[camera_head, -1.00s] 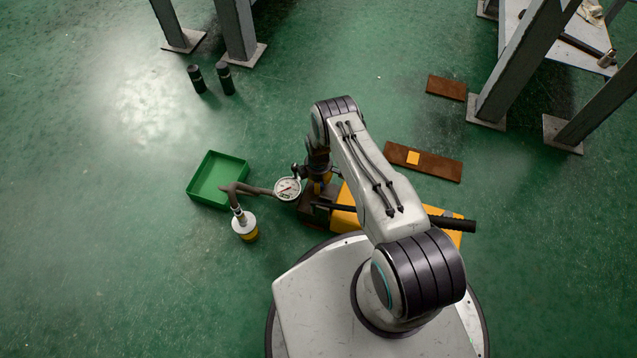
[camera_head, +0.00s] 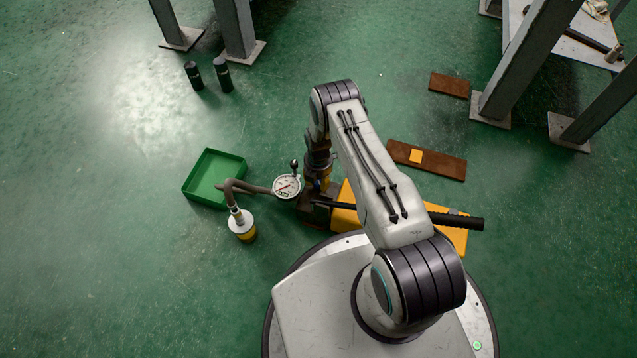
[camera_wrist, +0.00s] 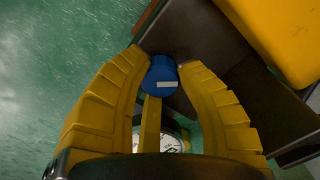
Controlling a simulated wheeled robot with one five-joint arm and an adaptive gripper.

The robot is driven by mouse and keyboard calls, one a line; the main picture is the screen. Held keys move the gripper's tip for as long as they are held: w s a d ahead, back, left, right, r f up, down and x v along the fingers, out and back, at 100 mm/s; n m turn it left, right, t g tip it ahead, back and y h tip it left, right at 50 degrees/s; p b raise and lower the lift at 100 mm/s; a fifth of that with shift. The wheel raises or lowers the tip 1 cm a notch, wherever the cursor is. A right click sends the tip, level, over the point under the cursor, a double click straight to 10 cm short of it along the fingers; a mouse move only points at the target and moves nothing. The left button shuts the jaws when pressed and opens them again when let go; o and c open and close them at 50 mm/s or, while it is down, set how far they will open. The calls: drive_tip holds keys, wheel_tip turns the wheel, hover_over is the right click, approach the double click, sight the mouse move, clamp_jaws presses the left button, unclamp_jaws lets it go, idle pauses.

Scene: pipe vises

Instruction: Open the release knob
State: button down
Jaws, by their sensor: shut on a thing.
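The release knob is a small blue cylinder with a pale mark (camera_wrist: 161,78) in the middle of the wrist view, beside a dark block. My gripper (camera_wrist: 160,68) has yellow ribbed fingers closed on the knob from both sides. In the head view my gripper (camera_head: 321,178) reaches down to the hand pump, mostly hidden under my arm. The pump has a yellow body (camera_head: 346,212), a long black handle (camera_head: 455,221) and a round white gauge (camera_head: 286,187). The knob is too small and covered to make out clearly in the head view.
A hose (camera_head: 243,187) runs left from the gauge to a small yellow-and-silver cylinder (camera_head: 243,226). A green tray (camera_head: 229,163) stands behind it. Rusty plates (camera_head: 428,160) lie right of the pump. Two dark cylinders (camera_head: 194,76) and steel legs stand farther back.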

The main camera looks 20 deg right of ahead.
sight(319, 181)
drive_tip(key=n+b, duration=0.1)
drive_tip(key=n, duration=0.3)
drive_tip(key=shift+f+n+b, duration=0.2)
drive_tip(key=shift+n+b, duration=0.1)
drive_tip(key=shift+b, duration=0.05)
drive_tip(key=shift+r+n, duration=0.1)
drive_tip(key=shift+n, duration=1.8)
drive_tip(key=c, duration=0.8)
unclamp_jaws()
drive_tip(key=shift+r, duration=0.1)
wheel_tip(319, 181, up, 12)
drive_tip(key=shift+f, duration=0.1)
